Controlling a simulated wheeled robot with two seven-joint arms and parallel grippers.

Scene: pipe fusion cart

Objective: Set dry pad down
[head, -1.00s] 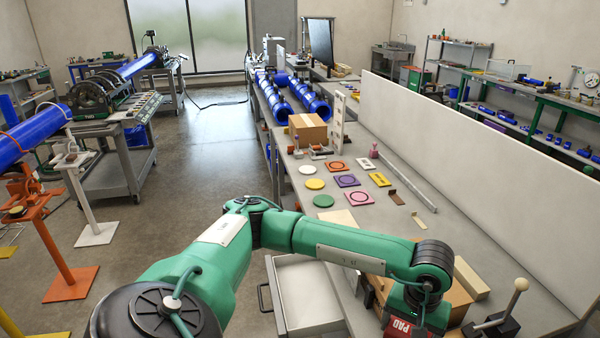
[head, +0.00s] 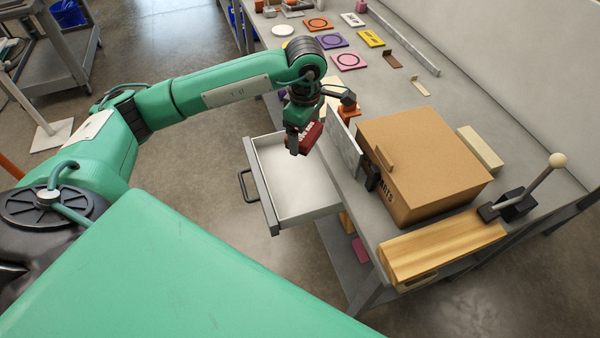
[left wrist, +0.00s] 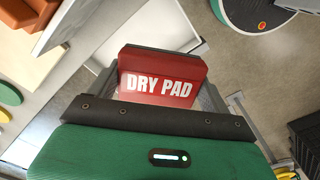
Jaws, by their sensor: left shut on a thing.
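The dry pad (head: 311,137) is a dark red block. My left gripper (head: 298,145) is shut on it and holds it above the open drawer's edge at the bench front. In the left wrist view the dry pad (left wrist: 162,80) shows its white "DRY PAD" lettering, framed between the fingers. The open drawer (head: 295,185) is pale and looks empty; part of it is hidden behind the gripper. My right gripper is not in view.
A cardboard box (head: 425,160) stands on the bench, with a grey upright plate (head: 343,145) beside it. A wooden block (head: 440,248) and a lever with a pale knob (head: 520,195) are at the near end. Several coloured plates lie farther back, including a pink one (head: 348,61).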

